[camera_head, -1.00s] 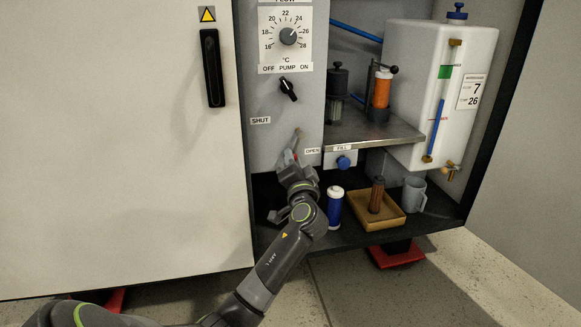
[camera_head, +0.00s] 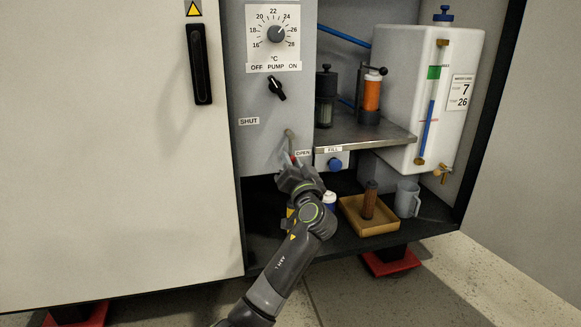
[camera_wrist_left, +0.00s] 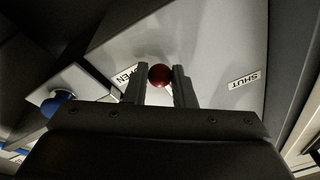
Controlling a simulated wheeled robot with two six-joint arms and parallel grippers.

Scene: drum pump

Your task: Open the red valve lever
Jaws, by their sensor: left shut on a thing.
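The red valve lever (camera_head: 291,148) hangs down from its pivot on the grey panel, its lower end close beside the OPEN label (camera_head: 303,154). The SHUT label (camera_head: 249,121) is up and to the left of it. My left gripper (camera_head: 294,171) is at the lower end of the lever and hides its tip. In the left wrist view the lever's round red knob (camera_wrist_left: 159,75) sits between the two fingers, which are shut on it. My right gripper is not in view.
A white tank (camera_head: 405,70) is at the right.

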